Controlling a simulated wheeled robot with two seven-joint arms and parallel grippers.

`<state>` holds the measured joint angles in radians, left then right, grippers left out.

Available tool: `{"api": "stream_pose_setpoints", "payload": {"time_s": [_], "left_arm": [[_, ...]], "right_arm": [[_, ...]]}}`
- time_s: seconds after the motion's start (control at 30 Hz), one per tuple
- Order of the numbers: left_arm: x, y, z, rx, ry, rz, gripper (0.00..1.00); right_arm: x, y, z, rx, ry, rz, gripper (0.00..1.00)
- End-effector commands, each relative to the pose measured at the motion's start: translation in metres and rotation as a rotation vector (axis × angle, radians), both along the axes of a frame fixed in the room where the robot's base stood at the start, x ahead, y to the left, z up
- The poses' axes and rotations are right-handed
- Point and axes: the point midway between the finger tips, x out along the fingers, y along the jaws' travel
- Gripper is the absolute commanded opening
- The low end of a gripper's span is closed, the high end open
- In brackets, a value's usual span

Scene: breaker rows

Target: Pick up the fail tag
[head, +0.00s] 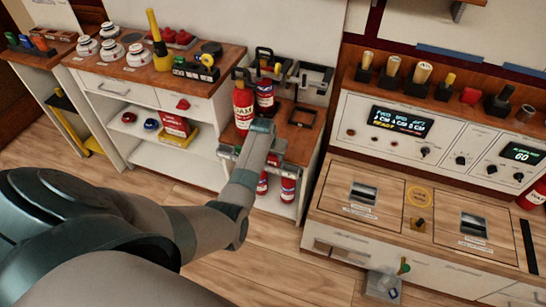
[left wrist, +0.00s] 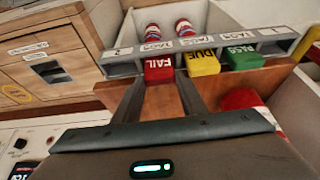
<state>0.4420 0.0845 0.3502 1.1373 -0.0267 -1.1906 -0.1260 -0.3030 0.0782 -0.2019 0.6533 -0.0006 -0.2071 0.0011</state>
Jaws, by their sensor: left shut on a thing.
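The red fail tag (left wrist: 160,70) is in the left wrist view, at the left end of a row of tags on a grey rack (left wrist: 225,42). My left gripper (left wrist: 160,82) has its two fingers on either side of the red tag and is shut on it. The tag is still close against the rack front; I cannot tell whether it is clear of it. In the head view my left gripper (head: 268,150) reaches to the shelf unit below the extinguishers, and the tag is hidden there. My right gripper is not in view.
A yellow due tag (left wrist: 203,63) and a green pass tag (left wrist: 243,57) hang just right of the red one. Red extinguishers (head: 243,105) stand close above my gripper. A control console (head: 440,140) is to the right. Open floor (head: 275,235) lies in front.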

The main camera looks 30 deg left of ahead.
Motion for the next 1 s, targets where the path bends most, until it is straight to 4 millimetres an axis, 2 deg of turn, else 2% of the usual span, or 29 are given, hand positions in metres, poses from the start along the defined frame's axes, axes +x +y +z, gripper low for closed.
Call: {"api": "stream_pose_setpoints", "payload": {"time_s": [0.27, 0.7, 0.9, 1.0], "left_arm": [[0.001, -0.003, 0.036, 0.000, -0.004, -0.001, 0.06], [0.002, -0.088, 0.084, 0.000, -0.003, -0.003, 0.06], [0.002, -0.110, 0.097, -0.001, 0.000, -0.001, 0.06], [0.003, -0.114, 0.101, 0.001, -0.001, -0.001, 0.06]], "right_arm": [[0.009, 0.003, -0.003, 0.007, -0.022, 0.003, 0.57], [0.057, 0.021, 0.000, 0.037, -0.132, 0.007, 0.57], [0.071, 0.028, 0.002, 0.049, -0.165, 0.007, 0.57], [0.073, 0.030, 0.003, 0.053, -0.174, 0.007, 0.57]]}}
